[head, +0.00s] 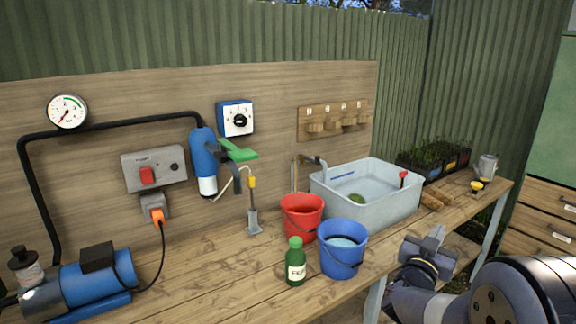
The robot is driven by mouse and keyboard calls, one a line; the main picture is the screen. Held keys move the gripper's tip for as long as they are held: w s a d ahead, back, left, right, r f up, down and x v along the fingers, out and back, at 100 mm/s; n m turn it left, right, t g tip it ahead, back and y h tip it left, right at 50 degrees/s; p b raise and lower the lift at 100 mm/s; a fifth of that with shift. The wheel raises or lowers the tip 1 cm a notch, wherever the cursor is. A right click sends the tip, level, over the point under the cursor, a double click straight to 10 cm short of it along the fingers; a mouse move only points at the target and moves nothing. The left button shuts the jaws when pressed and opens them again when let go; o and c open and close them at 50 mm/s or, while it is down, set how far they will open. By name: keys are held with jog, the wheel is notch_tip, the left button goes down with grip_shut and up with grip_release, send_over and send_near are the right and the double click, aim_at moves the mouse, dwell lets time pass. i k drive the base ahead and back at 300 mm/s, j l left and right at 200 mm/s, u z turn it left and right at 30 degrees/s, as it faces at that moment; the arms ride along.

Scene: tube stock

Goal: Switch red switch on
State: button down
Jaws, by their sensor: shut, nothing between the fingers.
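The red switch (147,175) is a rocker on a grey metal box (173,178) fixed to the wooden back panel at the left. A small dark knob or lamp sits to its right on the same box. I cannot tell from the rocker's tilt whether it is on or off. My gripper (437,236) is at the lower right, in front of the bench edge. It is shut and empty, far to the right of the switch and touching nothing that I can see.
An orange plug (155,214) sits in a socket under the switch box. Bare wood (215,275) lies at front left.

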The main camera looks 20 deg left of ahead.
aim_at(146, 173)
jog(key=i+u, duration=0.2)
jog(key=u, duration=0.25)
jog(key=i+u, duration=0.2)
jog(key=u, duration=0.25)
jog(key=i+u, duration=0.2)
jog(key=u, duration=0.25)
jog(key=i+l+u, duration=0.15)
jog(key=u, duration=0.3)
jog(key=i+l+u, duration=0.15)
jog(key=u, duration=0.15)
jog(key=i+l+u, duration=0.3)
jog(key=i, duration=0.05)
